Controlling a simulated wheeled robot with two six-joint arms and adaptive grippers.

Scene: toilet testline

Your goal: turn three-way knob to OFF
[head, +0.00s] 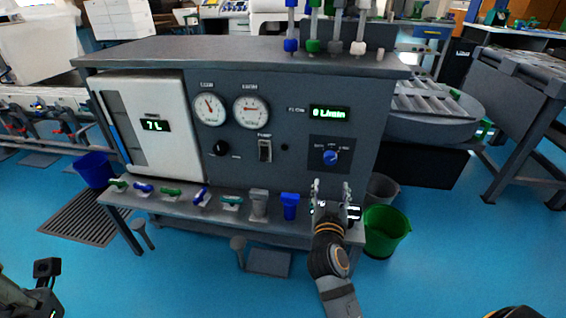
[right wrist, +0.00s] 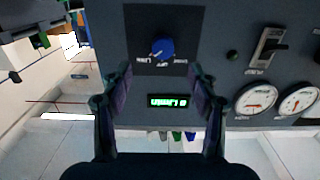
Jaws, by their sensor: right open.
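The three-way knob (head: 330,157) is blue and sits on a dark square plate at the right of the grey panel. It also shows in the right wrist view (right wrist: 162,49), where the panel appears upside down, with small white labels around the knob. I cannot clearly tell which label it points to. My right gripper (head: 331,187) is open and empty, just below and in front of the knob, apart from it. In the right wrist view its fingers (right wrist: 160,76) are spread, with the knob beyond and between them. Part of my left arm (head: 40,275) shows at the lower left; its fingers are unclear.
The green flow display (head: 330,112) is above the knob. A rocker switch (head: 265,150) and two gauges are to its left. A shelf (head: 165,203) with several valve handles and a blue fitting (head: 290,206) juts out below. A green bucket (head: 386,230) stands at the right.

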